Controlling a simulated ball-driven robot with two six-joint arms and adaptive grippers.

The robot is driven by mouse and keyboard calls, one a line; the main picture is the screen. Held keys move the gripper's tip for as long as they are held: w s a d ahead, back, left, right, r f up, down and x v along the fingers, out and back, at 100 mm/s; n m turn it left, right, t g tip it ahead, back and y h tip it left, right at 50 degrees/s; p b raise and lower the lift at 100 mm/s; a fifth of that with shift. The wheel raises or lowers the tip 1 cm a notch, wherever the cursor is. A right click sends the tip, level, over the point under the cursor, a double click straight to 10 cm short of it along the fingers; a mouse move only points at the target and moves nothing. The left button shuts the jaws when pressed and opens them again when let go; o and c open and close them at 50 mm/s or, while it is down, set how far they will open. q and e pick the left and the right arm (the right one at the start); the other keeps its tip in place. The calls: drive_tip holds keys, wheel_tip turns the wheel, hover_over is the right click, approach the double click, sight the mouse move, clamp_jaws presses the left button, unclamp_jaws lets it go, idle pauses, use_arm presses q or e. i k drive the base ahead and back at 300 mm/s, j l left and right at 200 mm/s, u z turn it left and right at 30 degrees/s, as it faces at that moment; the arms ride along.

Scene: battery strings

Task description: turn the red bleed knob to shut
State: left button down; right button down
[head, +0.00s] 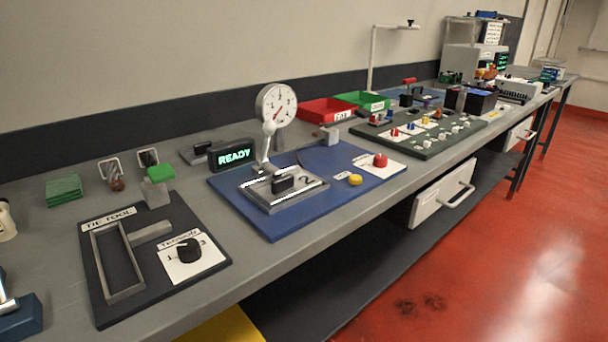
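A red round knob or button (380,160) sits on a white plate (376,167) at the right end of the blue board (230,198). Small red pieces (395,132) also show on the dark green panel (420,152) further along the bench. I cannot tell which of these is the bleed knob, and its setting is too small to read. Neither of my grippers shows in the head view.
The blue board carries a dial gauge (275,105) on a post and a yellow button (355,179). A lit READY display (232,154) stands behind it. A dark tie tool board (105,312) lies nearer left. Red (326,108) and green (363,99) bins stand behind.

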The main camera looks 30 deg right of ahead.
sight(380, 161)
drive_tip(key=z, duration=1.45)
drive_tip(key=i+l, duration=0.1)
drive_tip(key=l, duration=0.15)
drive_tip(key=i+l+u, duration=0.1)
drive_tip(key=u, duration=0.25)
drive_tip(key=l+u, duration=0.35)
drive_tip(key=i+l+u, duration=0.1)
drive_tip(key=l+u, duration=0.25)
drive_tip(key=j+u, duration=0.1)
drive_tip(key=u, duration=0.4)
